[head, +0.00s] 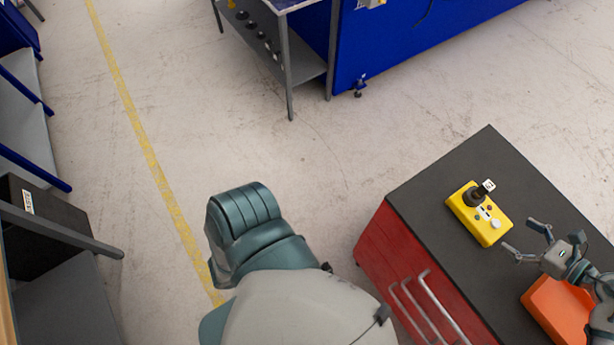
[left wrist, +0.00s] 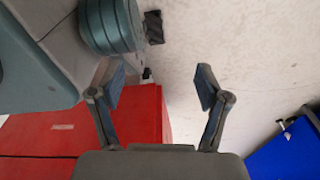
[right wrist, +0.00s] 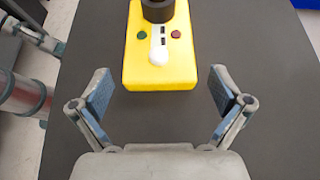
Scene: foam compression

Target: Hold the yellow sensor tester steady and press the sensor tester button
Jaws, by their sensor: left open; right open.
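The yellow sensor tester (head: 476,222) lies on the dark top of a red cabinet in the head view. It has a black cylindrical part at its far end. In the right wrist view the tester (right wrist: 160,74) shows a green button (right wrist: 142,36), a red button (right wrist: 175,34) and a white rounded piece (right wrist: 158,57). My right gripper (head: 517,236) is open and empty just off the tester's near end, with the tester ahead between its fingers (right wrist: 158,91). My left gripper (left wrist: 160,83) is open and empty in the left wrist view, away from the tester; the head view does not show it.
The red cabinet (head: 375,252) has handles on its front; its dark top (head: 440,180) is mostly bare. An orange object (head: 557,309) lies on it beneath my right arm. A blue unit and grey table (head: 310,62) stand farther back. Open floor lies left of the cabinet.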

